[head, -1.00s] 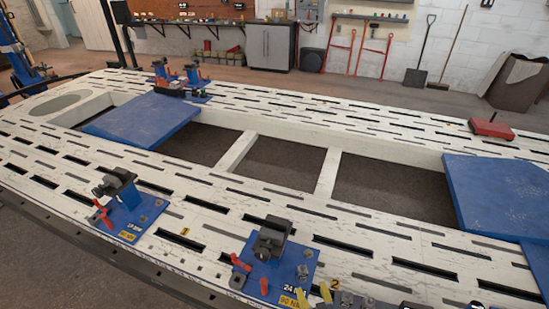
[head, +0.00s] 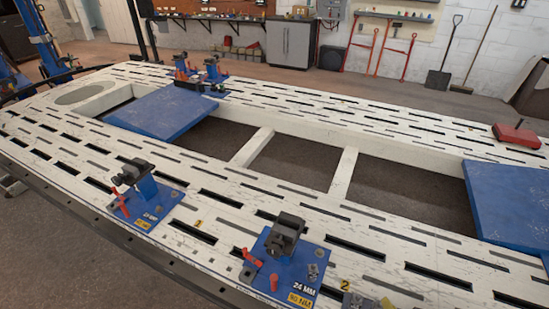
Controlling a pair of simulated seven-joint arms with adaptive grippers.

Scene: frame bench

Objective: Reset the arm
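Neither of my grippers nor any arm link shows in the head view. The frame bench (head: 95,143) is a long white slotted deck. A blue clamp stand (head: 139,198) with a dark jaw and a red lever stands on its near left side. A second blue clamp stand (head: 283,262), labelled 24 MM and 90 NM, stands at the near middle. More blue stands (head: 203,76) with red levers are on the far left side.
A blue plate (head: 161,111) covers part of the bench opening at left, another (head: 507,203) at right. A red box (head: 516,136) lies on the far right deck. Yellow-green pieces (head: 387,303) are cut off at the bottom edge. A grey cabinet (head: 290,43) stands against the back wall.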

